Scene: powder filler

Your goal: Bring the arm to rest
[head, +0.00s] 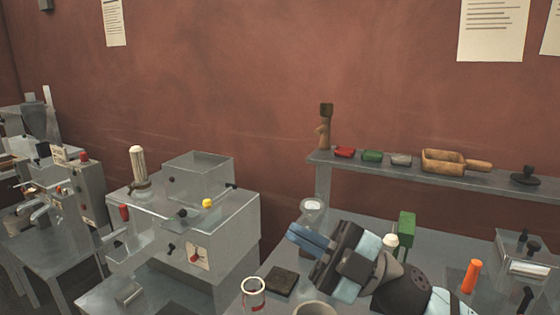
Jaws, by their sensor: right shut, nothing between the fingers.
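My right gripper (308,243) is over the grey worktable (255,290), its arm coming in from the lower right. Its blue-tipped fingers point left and are shut with nothing between them. A clear-rimmed cup or jar (313,210) shows just behind the fingers; whether they touch cannot be told. My left gripper is not in view.
A metal filler machine (225,235) stands to the left. A dark square pad (283,281) and a white-and-red tin (253,292) lie near the gripper. A green block (406,228) and orange cylinder (471,275) stand to the right. A wall shelf (410,172) holds a wooden scoop (445,161).

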